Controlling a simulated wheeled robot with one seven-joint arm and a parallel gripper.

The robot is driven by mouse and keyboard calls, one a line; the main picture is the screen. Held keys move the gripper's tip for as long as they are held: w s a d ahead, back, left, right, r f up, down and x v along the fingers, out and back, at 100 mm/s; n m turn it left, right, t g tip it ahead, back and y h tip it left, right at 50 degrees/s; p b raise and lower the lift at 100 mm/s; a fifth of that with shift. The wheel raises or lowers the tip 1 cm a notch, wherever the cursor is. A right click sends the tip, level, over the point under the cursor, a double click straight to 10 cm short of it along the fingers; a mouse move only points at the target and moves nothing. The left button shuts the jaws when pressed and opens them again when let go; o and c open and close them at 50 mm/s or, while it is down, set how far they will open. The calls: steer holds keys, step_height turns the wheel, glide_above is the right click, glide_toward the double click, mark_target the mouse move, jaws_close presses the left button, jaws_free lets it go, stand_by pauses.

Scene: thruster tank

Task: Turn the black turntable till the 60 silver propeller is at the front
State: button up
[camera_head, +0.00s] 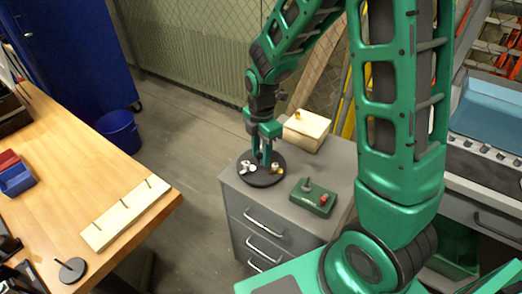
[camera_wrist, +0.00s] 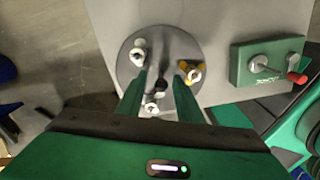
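The black turntable (camera_head: 262,181) is a round disc on top of the grey cabinet. It also shows in the wrist view (camera_wrist: 165,47). A silver propeller (camera_wrist: 138,54) stands near its upper-left rim, another silver one (camera_wrist: 152,106) near its lower rim, and a brass-coloured one (camera_wrist: 190,70) at the right. I cannot read any size marking, so I cannot tell which is the 60. My gripper (camera_head: 266,162) points down over the disc. In the wrist view its fingers (camera_wrist: 162,75) are apart with no propeller clearly held; whether they touch anything is unclear.
A green box (camera_head: 312,197) with a lever and red knob stands right of the turntable. A wooden box (camera_head: 306,130) stands behind it. The grey cabinet (camera_head: 262,230) has drawers. A workbench (camera_head: 120,170) with a pegged wooden block (camera_head: 125,213) is at the left, across open floor.

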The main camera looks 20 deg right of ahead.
mark_target(261, 153)
steer(key=shift+r, duration=4.05)
steer(key=shift+s+d+r, duration=0.1)
steer(key=shift+d, duration=0.05)
steer(key=s+d+r+m, duration=0.6)
steer(key=s+d+m, duration=0.6)
steer(key=d+m, duration=0.15)
steer(key=s+d+r+m, duration=0.1)
steer(key=s+d+m, duration=0.2)
steer(key=s+m, duration=1)
steer(key=shift+s+d+m, duration=0.15)
steer(key=shift+d+m, duration=0.1)
steer(key=shift+m, duration=0.1)
steer(key=shift+r, duration=0.1)
